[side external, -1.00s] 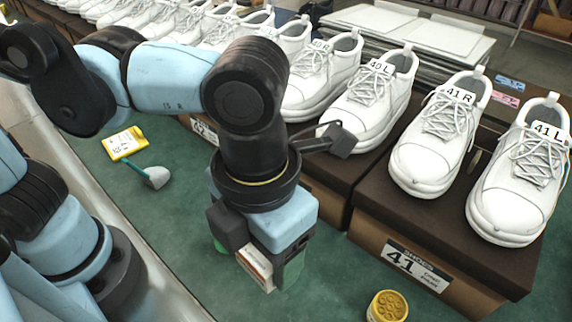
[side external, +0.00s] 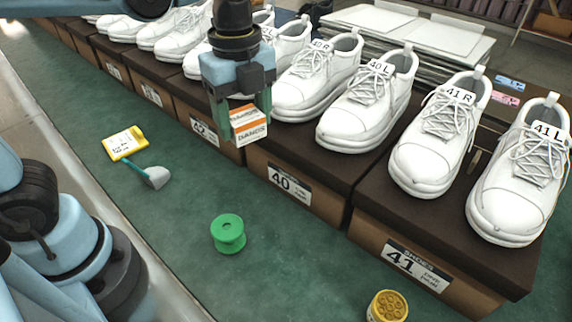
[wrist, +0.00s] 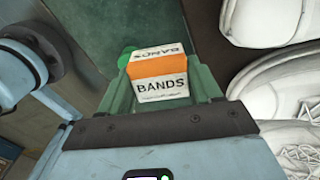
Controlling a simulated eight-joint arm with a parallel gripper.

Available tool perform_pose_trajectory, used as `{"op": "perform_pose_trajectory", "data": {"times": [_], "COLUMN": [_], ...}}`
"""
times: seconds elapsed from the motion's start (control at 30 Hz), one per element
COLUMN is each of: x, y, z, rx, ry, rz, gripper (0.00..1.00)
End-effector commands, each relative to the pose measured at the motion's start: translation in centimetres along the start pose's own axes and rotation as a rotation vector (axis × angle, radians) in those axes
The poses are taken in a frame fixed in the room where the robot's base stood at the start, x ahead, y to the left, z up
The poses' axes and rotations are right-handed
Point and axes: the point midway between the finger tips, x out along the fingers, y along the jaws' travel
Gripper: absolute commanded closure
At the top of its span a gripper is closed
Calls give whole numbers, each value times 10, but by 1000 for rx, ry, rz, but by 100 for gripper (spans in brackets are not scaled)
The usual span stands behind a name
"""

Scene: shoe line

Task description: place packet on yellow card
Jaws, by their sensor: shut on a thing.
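The packet (side external: 248,124) is a small white and orange box marked "BANDS". My gripper (side external: 249,112) is shut on it and holds it in the air, beside the row of shoe boxes. In the wrist view the packet (wrist: 160,76) sits between the two green fingers (wrist: 165,90). The yellow card (side external: 124,143), with a white printed label, lies flat on the green table at the left in the side view. My gripper is to the right of the card and apart from it.
A brush-like tool with a teal handle and grey head (side external: 155,177) lies touching or close to the card. A green spool (side external: 228,233) and a yellow round piece (side external: 387,306) stand on the green table (side external: 290,270). White shoes (side external: 440,140) on brown boxes (side external: 330,190) line the right side.

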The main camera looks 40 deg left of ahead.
Motion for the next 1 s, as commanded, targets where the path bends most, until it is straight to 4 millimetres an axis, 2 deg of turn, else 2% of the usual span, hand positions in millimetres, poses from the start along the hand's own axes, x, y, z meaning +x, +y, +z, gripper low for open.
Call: {"op": "perform_pose_trajectory", "data": {"times": [0.03, 0.27, 0.47, 0.6, 0.8, 1.0], "x": [0, 0, 0, 0, 0, 0], "y": [0, 10, 34, 58, 89, 115], "z": [20, 98, 161, 201, 238, 262], "rx": [-114, -601, -1026, -1309, -1614, -1834], "ry": [0, 0, 0, 0, 0, 0], "rz": [0, 0, 0, 0, 0, 0], "gripper": [70, 70, 70, 70, 70, 70]}}
